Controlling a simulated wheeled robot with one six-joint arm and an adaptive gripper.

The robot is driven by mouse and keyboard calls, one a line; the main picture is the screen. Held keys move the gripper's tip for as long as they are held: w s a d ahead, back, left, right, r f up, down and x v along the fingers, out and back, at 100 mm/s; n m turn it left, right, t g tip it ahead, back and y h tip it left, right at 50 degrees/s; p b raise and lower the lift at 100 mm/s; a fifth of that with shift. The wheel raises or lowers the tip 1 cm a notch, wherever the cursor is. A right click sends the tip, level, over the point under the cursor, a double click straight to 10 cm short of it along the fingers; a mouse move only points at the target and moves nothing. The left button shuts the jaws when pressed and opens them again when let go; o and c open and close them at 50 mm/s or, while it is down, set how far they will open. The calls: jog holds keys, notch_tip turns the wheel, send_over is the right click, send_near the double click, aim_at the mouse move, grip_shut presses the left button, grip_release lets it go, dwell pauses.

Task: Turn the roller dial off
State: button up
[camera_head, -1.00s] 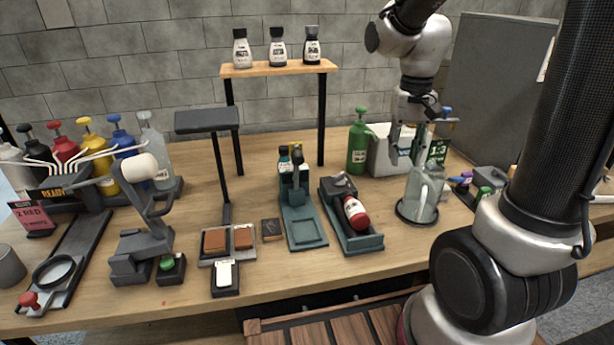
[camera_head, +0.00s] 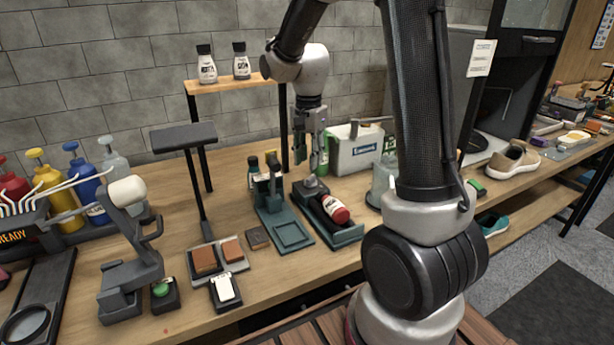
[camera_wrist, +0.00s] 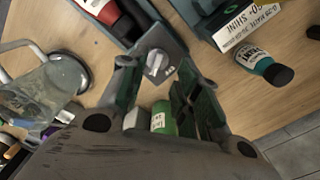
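The roller dial (camera_wrist: 156,62) is a pale round knob with a ridge on a grey plate, beside the red bottle (camera_wrist: 98,8) in the wrist view. In the head view, the red bottle (camera_head: 335,209) lies in the teal roller stand (camera_head: 347,236); the dial end is at its back, partly hidden under my gripper (camera_head: 310,150). My gripper points down just above it. In the wrist view my gripper (camera_wrist: 156,78) has its fingers apart, with the dial showing between and beyond the tips. I see no contact. The exact setting of the dial is too small to read.
A teal stand (camera_head: 292,236) with small bottles is left of the roller stand. A glass jar (camera_wrist: 45,88) and a white box (camera_head: 355,150) are close by. A bottle shelf (camera_head: 230,86) stands behind at left. Bare wood lies in front of the stands.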

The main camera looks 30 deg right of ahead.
aim_at(309, 178)
notch_tip(309, 178, down, 6)
jog(key=shift+f, duration=0.1)
grip_shut()
